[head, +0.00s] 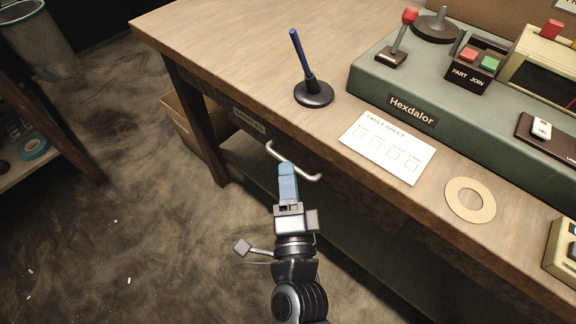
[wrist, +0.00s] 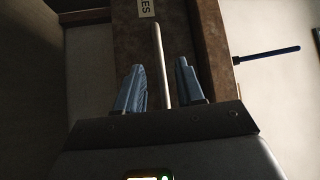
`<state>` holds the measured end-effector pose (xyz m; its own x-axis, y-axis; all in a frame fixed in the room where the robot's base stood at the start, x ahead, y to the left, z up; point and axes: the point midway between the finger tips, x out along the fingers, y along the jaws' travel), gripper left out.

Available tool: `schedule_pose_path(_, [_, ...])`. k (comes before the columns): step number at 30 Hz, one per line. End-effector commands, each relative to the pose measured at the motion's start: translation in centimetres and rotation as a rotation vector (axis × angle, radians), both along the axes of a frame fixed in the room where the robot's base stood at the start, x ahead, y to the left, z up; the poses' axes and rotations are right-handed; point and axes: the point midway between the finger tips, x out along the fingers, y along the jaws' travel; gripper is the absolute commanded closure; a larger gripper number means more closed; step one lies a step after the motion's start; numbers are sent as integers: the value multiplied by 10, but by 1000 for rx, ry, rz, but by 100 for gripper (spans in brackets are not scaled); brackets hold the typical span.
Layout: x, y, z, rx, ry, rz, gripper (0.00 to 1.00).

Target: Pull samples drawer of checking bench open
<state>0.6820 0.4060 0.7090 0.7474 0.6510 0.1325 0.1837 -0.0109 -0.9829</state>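The checking bench (head: 225,50) has a drawer under its top edge, with a label reading SAMPLES (head: 249,119). The drawer front (wrist: 185,25) looks flush with the bench in the head view. Its pale bar handle (head: 309,176) stands out from the front. My gripper (head: 287,166) is at the handle, with its blue fingers pointing at the drawer. In the wrist view the fingers are apart and the handle bar (wrist: 157,42) runs between them, with visible gaps on both sides. Part of the handle is hidden behind the fingers in the head view.
On the bench top are a blue pen in a stand (head: 313,93), a fault sheet (head: 388,147), a tan ring (head: 470,200) and the green Hexdalor machine (head: 370,85). A cardboard box (head: 178,118) is by the bench leg.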

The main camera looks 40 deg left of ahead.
Motion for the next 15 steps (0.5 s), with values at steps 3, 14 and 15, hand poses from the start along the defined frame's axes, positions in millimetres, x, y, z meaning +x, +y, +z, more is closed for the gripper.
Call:
schedule_pose_path(3, [11,10,2,0,0,1,62])
schedule_pose_path(14, [21,18,3,-1,1,0,62])
schedule_pose_path(15, [21,18,3,-1,1,0,62])
